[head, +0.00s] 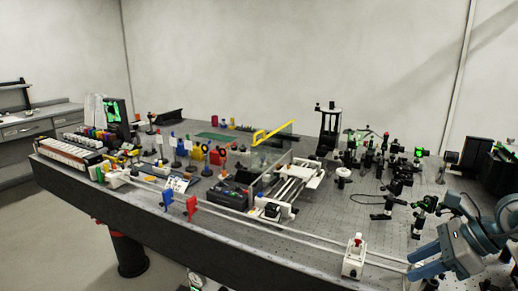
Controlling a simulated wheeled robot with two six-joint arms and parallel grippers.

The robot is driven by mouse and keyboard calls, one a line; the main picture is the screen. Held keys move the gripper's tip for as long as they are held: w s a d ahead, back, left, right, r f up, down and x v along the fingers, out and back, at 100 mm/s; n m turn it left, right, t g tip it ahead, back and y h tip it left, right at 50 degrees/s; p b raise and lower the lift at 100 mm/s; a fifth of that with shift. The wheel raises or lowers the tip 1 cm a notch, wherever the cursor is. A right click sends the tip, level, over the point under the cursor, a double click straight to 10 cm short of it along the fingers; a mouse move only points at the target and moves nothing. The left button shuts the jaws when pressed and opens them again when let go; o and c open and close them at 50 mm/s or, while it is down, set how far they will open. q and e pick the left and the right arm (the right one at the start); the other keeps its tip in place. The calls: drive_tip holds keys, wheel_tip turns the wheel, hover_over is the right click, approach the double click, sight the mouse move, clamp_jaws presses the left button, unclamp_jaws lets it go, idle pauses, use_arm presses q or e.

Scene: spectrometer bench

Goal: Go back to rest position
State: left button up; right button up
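My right gripper (420,262) shows at the lower right of the head view, blue-grey, above the front right part of the optical bench (215,235). Its two fingers point left and look parted, with nothing visible between them. A white rail carriage with a red knob (353,260) stands just to the left of the fingertips, apart from them. My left gripper is not in view.
A long rail (290,235) runs along the bench's front edge. Blue (167,195) and red (191,207) markers stand beside it. Several dark optical mounts with green glints (380,155) crowd the back right. A yellow-handled clear cover (272,132) stands mid-bench.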

drive_tip(key=w+a+r+m+t+y, duration=0.1)
drive_tip(key=a+r+m+t+y, duration=0.3)
drive_tip(key=a+m+t+y, duration=0.65)
drive_tip(key=d+f+m+t+h, duration=0.1)
drive_tip(key=d+f+m+h, duration=0.2)
drive_tip(key=f+m+h, duration=0.35)
drive_tip(key=d+f+m+t+h, duration=0.1)
drive_tip(key=d+f+m+h, duration=0.2)
drive_tip(key=m+h, duration=0.65)
drive_tip(key=d+f+m+t+h, duration=0.1)
drive_tip(key=d+f+m+h, duration=0.3)
drive_tip(key=m, duration=0.8)
drive_tip(key=s+a+f+m+g+y, duration=0.1)
drive_tip(key=s+a+f+m+g, duration=0.3)
drive_tip(key=s+f+g, duration=0.5)
drive_tip(key=s+a+f+m+g+y, duration=0.1)
drive_tip(key=s+a+f+m+g, duration=0.35)
drive_tip(key=s+f, duration=0.8)
drive_tip(key=d+f+g, duration=0.2)
drive_tip(key=d+f, duration=0.1)
drive_tip(key=f, duration=2.4)
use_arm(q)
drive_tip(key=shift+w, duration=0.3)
use_arm(e)
drive_tip(key=s+d+f+g, duration=0.1)
drive_tip(key=s+f, duration=1.7)
drive_tip(key=f, duration=0.3)
drive_tip(key=shift+d+f, duration=0.25)
drive_tip(key=shift+f, duration=0.05)
